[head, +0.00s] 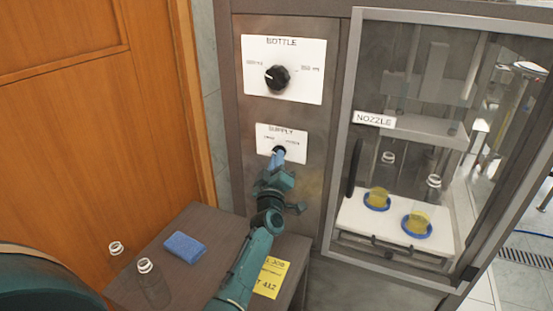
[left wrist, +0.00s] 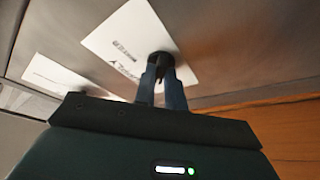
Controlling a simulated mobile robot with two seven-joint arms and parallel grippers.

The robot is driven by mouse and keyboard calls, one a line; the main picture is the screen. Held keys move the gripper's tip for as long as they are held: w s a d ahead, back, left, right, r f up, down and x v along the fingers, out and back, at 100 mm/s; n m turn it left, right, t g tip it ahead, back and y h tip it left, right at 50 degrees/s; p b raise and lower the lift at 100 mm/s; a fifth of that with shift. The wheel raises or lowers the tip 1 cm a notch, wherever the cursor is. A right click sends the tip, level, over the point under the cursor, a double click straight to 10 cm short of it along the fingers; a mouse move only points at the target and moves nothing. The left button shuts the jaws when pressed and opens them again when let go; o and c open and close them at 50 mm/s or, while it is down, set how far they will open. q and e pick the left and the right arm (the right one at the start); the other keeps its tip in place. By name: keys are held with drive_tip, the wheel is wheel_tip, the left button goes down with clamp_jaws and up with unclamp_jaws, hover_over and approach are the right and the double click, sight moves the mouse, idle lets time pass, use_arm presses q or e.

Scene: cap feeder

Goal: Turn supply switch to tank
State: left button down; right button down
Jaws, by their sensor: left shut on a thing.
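The supply switch (head: 280,150) is a small black knob on a white label plate (head: 267,139) marked SUPPLY, on the front of the metal cabinet. My left gripper (head: 279,157) reaches up to it from below, its blue fingers shut on the knob. In the left wrist view the two fingers of my left gripper (left wrist: 164,75) close on the dark supply switch (left wrist: 160,60). The fingers hide most of the knob, so its pointer direction cannot be told. My right gripper is not in view.
Above is the BOTTLE knob (head: 277,78). Right is a glass-fronted NOZZLE compartment (head: 374,119) with yellow items on blue rings. Below is a brown table (head: 190,230) with a blue sponge (head: 184,246), a clear bottle (head: 150,285) and a yellow note (head: 270,277). A wooden door stands left.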

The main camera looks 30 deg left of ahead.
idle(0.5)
use_arm(q)
drive_tip(key=c, duration=1.5)
unclamp_jaws()
drive_tip(key=shift+o, duration=0.2)
drive_tip(key=shift+s+f, duration=0.1)
